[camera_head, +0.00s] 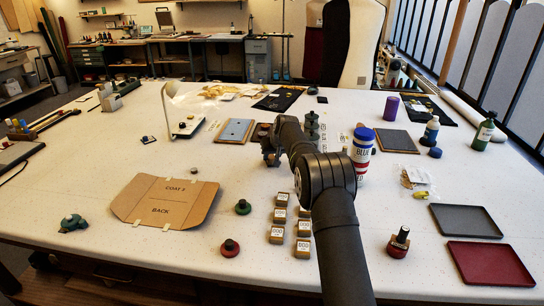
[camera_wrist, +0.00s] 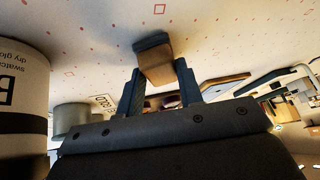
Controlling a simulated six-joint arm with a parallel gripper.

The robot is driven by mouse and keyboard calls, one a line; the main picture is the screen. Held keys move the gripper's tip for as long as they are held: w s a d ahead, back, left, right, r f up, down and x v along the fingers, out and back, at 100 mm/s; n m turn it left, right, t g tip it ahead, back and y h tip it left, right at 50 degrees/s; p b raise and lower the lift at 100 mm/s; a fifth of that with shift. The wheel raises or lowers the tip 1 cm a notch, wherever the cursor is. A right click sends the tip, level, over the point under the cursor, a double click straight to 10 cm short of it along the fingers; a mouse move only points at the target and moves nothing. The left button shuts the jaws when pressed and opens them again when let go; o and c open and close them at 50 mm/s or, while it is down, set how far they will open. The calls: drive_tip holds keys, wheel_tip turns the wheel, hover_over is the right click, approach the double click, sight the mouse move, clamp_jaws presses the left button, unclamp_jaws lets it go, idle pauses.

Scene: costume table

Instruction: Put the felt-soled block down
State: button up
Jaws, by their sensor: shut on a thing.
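The felt-soled block (camera_wrist: 157,66) is a small tan block with a darker grey-brown face at its outer end. It sits between the two fingers of my gripper (camera_wrist: 160,80) in the wrist view, and the fingers are shut on it. The wrist view is turned over, with the table's white spotted top above the block. I cannot tell whether the block touches the table. In the head view my gripper (camera_head: 267,146) is low over the middle of the table, left of my arm. The block is not clear there, mostly hidden by my gripper.
A grey-blue plate (camera_head: 235,130) lies left of my gripper. Several small labelled blocks (camera_head: 276,235) stand in front, beside my arm. A cardboard pattern (camera_head: 165,201) lies front left. Grey (camera_head: 465,220) and red (camera_head: 490,262) trays lie right.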

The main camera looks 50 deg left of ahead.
drive_tip(key=shift+f, duration=0.1)
drive_tip(key=o, duration=1)
drive_tip(key=shift+d+r, duration=0.15)
drive_tip(key=shift+r, duration=0.3)
drive_tip(key=v, duration=1.1)
drive_tip(key=shift+d, duration=0.1)
drive_tip(key=x, duration=1.2)
drive_tip(key=shift+r, duration=1.25)
